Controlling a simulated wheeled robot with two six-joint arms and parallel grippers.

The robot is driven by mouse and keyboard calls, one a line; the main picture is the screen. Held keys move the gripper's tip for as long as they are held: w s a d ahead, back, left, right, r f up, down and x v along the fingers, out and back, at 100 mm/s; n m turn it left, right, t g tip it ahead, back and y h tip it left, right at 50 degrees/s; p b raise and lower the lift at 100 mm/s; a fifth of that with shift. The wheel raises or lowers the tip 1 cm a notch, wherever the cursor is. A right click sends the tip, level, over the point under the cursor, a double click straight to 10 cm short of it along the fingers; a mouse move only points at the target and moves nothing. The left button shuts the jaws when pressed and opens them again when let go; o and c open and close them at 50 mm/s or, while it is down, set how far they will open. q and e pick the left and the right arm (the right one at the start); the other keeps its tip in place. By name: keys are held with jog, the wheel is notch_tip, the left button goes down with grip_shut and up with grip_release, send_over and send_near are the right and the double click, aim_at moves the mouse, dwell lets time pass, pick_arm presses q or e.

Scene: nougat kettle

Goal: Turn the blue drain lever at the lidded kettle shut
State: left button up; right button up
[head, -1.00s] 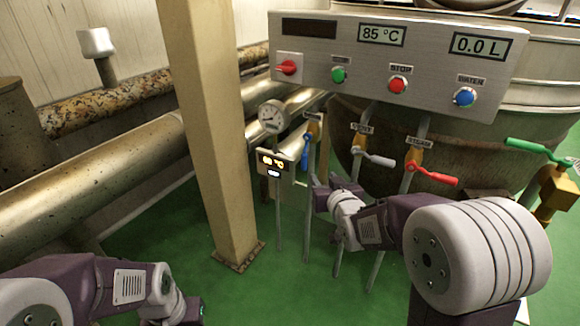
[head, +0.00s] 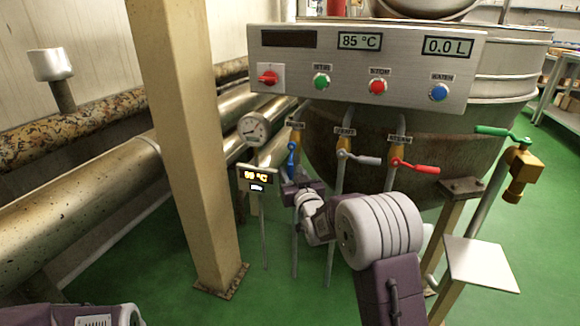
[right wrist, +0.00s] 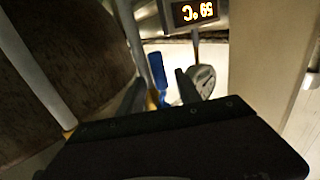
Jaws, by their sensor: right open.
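The blue lever (head: 291,160) hangs down on a yellow-brown valve, on the leftmost of three upright pipes under the control panel. The large brown-and-steel kettle (head: 440,150) stands behind it. My right gripper (head: 289,182) is just below the lever, partly hidden by my wrist. In the right wrist view, the blue lever (right wrist: 158,73) shows between the two open fingers (right wrist: 160,88); I cannot tell whether either touches it. My left arm shows only at the bottom left, its gripper out of view.
A grey lever (head: 362,158) and a red lever (head: 415,166) are to the right. A small display (head: 258,178) and a round gauge (head: 254,128) stand close left. The control panel (head: 300,90) is above. A beige post (head: 185,150) stands further left.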

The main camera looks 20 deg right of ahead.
aim_at(291, 171)
jog(key=shift+w+f+b, duration=0.15)
jog(key=shift+w+b, duration=0.05)
jog(key=shift+w, duration=0.55)
jog(key=shift+w+f+b, duration=0.1)
jog(key=shift+w+b, duration=0.05)
jog(key=shift+w, duration=0.6)
grip_shut()
